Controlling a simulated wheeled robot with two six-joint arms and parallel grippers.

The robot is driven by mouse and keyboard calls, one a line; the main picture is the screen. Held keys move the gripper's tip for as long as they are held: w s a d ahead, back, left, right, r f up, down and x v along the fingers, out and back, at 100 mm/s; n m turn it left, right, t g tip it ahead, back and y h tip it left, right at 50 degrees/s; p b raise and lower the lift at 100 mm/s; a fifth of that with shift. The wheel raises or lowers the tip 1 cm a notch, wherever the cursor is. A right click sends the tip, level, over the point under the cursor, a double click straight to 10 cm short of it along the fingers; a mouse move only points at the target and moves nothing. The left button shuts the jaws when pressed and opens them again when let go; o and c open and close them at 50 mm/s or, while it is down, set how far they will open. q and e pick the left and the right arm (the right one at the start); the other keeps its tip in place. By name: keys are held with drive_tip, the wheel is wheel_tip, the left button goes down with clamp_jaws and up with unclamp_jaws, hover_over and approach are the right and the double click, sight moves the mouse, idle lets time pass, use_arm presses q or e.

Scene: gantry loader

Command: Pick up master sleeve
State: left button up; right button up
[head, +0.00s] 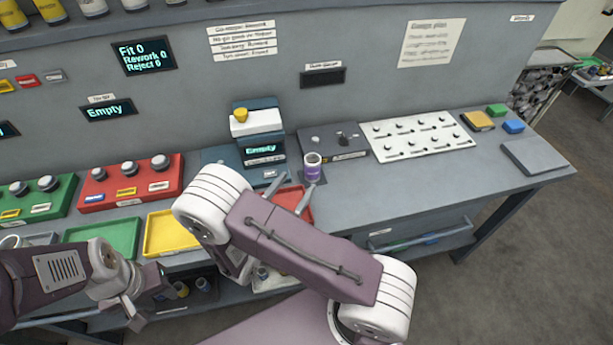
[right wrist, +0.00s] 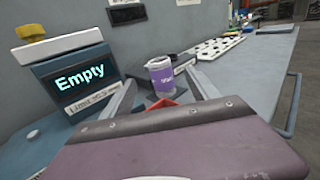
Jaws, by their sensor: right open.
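The master sleeve (head: 313,168) is a small pale cylinder with an open top and a purple label band. It stands upright on a dark pad on the bench, and it also shows in the right wrist view (right wrist: 160,78). My right gripper (head: 297,183) is open and empty, its fingertips pointing at the sleeve. In the right wrist view the fingers (right wrist: 163,97) spread to either side of the sleeve, which appears just beyond them; contact is not visible. My left gripper (head: 150,298) looks open and empty, low at the front left of the bench.
A gauge unit with an "Empty" display (head: 262,150) stands left of the sleeve. A dark grey box (head: 332,141) and a white pegged board (head: 418,137) are behind and right. Red (head: 292,203), yellow (head: 170,232) and green trays line the front.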

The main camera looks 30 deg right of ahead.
sight(309, 166)
drive_tip(key=x, duration=0.3)
drive_tip(key=shift+w+d+r+p, duration=0.1)
drive_tip(key=shift+d+p, duration=0.2)
drive_tip(key=shift+p, duration=0.05)
drive_tip(key=x, duration=0.6)
drive_tip(key=shift+w+a+p, duration=0.1)
drive_tip(key=shift+p, duration=0.3)
drive_tip(key=shift+a, duration=0.1)
drive_tip(key=shift+c, duration=0.6)
drive_tip(key=c, duration=0.5)
clamp_jaws()
